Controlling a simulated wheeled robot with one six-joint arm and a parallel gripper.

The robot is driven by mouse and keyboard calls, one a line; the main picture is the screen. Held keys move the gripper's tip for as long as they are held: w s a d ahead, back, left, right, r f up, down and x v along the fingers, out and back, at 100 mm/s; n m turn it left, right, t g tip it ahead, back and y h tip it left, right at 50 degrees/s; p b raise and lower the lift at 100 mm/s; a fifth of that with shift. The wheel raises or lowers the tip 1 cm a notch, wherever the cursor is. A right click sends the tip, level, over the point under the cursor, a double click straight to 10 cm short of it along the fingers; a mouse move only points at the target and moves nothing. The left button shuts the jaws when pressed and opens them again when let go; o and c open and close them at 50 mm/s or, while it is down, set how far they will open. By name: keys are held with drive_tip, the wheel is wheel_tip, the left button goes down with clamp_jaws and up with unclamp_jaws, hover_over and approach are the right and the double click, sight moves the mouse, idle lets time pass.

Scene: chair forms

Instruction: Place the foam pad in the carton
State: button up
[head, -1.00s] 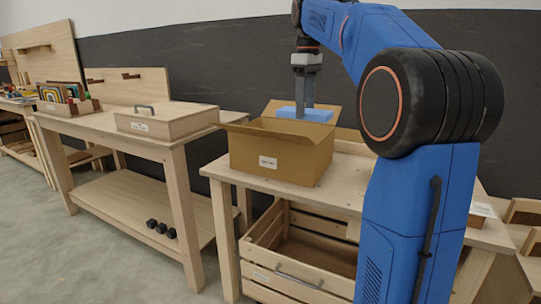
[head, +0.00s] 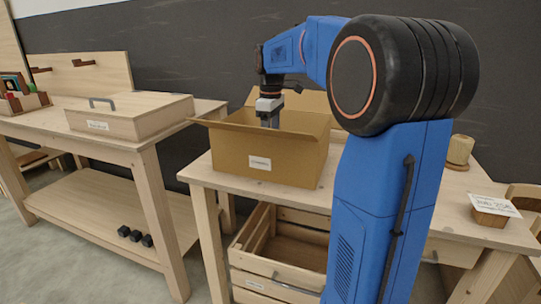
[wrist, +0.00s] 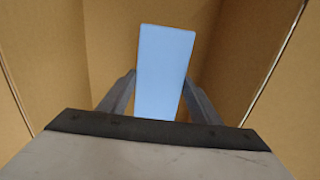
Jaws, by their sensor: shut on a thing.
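The carton (head: 230,158) is an open brown box with its flaps spread, standing on a wooden bench. My gripper (head: 269,124) reaches down into the carton, and its fingertips are hidden behind the front wall in the head view. In the wrist view, the light blue foam pad (wrist: 163,70) sits between the two fingers of my gripper (wrist: 160,95), which is shut on it. Brown carton walls surround the pad there. The head view does not show the pad, and I cannot tell whether it touches the carton floor.
A slatted wooden crate (head: 254,286) sits under the carton's bench. Left is another bench with a lidded wooden box (head: 135,115) on top and several small black blocks (head: 135,236) on its shelf. A spool (head: 459,150) and a card on a block (head: 492,208) stand right.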

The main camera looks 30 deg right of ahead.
drive_tip(key=shift+f, duration=2.4)
drive_tip(key=o, duration=1)
drive_tip(key=shift+f, duration=0.1)
wheel_tip(320, 180, up, 12)
drive_tip(key=shift+r, duration=0.15)
